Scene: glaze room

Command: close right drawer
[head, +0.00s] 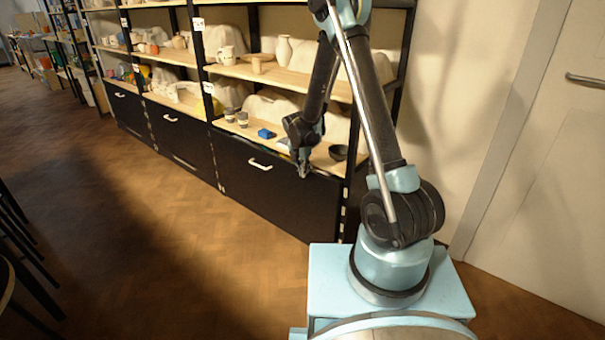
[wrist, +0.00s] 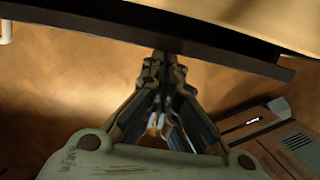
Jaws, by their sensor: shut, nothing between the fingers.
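The right drawer (head: 262,195) is the wide black front at the bottom of the nearest shelf bay, with a pale handle (head: 260,164). In the wrist view its top edge is a dark bar (wrist: 90,27) crossing the upper part, with the handle (wrist: 5,32) at the far left. My gripper (head: 304,173) is shut and empty, pointing down at the drawer's upper right part, right of the handle. In the wrist view the fingertips (wrist: 165,62) meet the bar's near side; I cannot tell whether they touch.
Further black drawers (head: 183,140) lie to the left. A white door (head: 545,180) is at the right. The wood floor (head: 150,250) in front is clear.

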